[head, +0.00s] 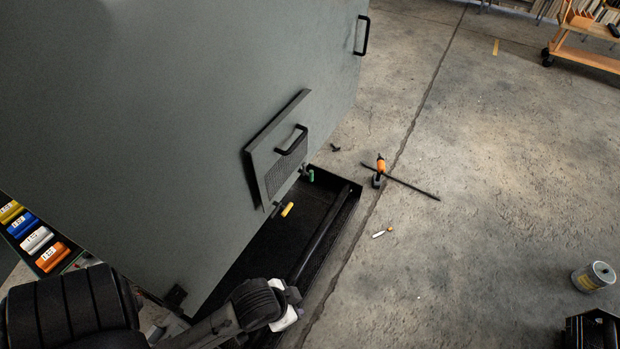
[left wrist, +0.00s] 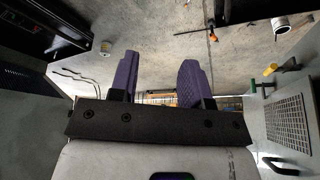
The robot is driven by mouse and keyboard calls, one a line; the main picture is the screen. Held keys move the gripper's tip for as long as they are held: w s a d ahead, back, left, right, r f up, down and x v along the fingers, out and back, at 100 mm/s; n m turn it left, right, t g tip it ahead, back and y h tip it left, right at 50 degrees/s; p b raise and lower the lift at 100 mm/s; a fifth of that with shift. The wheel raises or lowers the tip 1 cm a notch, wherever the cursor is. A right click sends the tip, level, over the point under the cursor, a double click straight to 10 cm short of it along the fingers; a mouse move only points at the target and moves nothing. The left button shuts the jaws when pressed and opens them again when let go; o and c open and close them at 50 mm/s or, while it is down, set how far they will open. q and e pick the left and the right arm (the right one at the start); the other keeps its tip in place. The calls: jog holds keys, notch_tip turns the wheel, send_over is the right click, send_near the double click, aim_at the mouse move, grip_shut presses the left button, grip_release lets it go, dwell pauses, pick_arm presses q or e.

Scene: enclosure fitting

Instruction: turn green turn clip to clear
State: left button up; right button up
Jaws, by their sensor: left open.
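The green turn clip (head: 310,175) is at the lower right corner of a vented cover (head: 283,150) with a black handle, on the grey enclosure wall (head: 180,110). A yellow turn clip (head: 287,209) is at the cover's lower left. In the left wrist view the green clip (left wrist: 253,87) and yellow clip (left wrist: 270,69) stick out at the right, beside the vented cover (left wrist: 291,128). My left gripper (left wrist: 158,77) is open and empty, its purple fingers apart from both clips. Its fingers cannot be made out in the head view. My right gripper is not in view.
A black tray (head: 345,215) lies on the floor below the cover. An orange-handled tool (head: 380,165), a dark rod (head: 415,188) and a can (head: 593,277) are on the floor. Coloured labelled blocks (head: 38,239) stand at the left. Open floor lies to the right.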

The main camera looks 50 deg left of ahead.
pick_arm(q)
jog(key=w+a+n+t+y+b, duration=0.1)
jog(key=w+a+n+t+b, duration=0.2)
jog(key=w+b, duration=0.95)
jog(key=w+a+n+t+y+b, duration=0.15)
jog(key=w+t+b, duration=0.25)
jog(key=w+b, duration=0.8)
jog(key=n+g+y+b, duration=0.6)
jog(key=n+g+y, duration=0.95)
jog(key=n, duration=0.25)
send_near(311, 175)
jog(key=x, duration=0.3)
jog(key=p+x, duration=0.1)
jog(key=x, duration=0.3)
jog(key=f+x, duration=0.1)
jog(key=x, duration=0.2)
jog(key=shift+w+a, duration=0.25)
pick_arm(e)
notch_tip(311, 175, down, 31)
